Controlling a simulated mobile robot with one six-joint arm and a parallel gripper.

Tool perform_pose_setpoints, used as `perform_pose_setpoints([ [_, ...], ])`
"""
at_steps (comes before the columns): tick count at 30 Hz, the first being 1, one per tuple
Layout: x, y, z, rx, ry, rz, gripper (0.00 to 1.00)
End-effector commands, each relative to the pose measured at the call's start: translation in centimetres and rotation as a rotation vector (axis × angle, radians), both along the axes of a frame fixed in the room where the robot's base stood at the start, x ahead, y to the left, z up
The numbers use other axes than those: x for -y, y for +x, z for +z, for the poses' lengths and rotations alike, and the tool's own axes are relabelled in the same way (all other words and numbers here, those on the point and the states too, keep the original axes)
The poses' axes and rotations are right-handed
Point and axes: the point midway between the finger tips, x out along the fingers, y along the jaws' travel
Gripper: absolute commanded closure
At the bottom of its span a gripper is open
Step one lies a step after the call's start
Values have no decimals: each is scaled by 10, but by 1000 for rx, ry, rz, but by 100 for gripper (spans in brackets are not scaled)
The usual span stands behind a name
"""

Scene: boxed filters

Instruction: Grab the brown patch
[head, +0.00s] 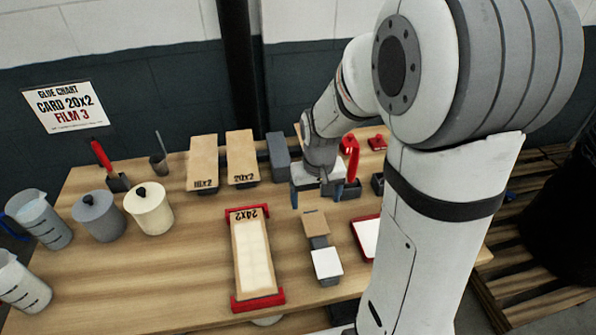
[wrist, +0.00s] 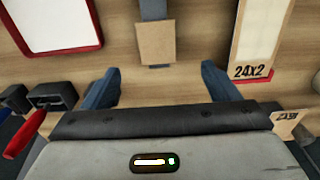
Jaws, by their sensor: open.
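The brown patch (head: 315,223) is a small flat square on a dark grey block or strip, just behind a white square pad (head: 326,262). In the wrist view the brown patch (wrist: 156,43) lies ahead of the fingertips, roughly centred between them. My gripper (head: 316,195) is open and empty, above the table on the far side of the patch. Its two blue fingers show wide apart in the wrist view (wrist: 160,82), with bare wood between them and no contact with the patch.
A boxed filter marked 24X2 (head: 253,255) sits in a red-ended holder left of the patch. A red-rimmed white tray (head: 367,238) lies to the right. Brown boxes (head: 203,163) stand at the back. Lidded pots (head: 149,209) and jugs (head: 40,219) are at the left.

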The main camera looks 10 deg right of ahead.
Motion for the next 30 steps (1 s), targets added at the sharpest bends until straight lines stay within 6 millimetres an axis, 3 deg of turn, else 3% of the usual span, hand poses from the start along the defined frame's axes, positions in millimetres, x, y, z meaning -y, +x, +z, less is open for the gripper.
perform_pose_setpoints([
  [8, -3, 19, -22, -41, -1, -1, 18],
  [24, 6, 8, -84, -45, -1, -2, 18],
  [30, 6, 8, -97, -40, -1, -2, 18],
])
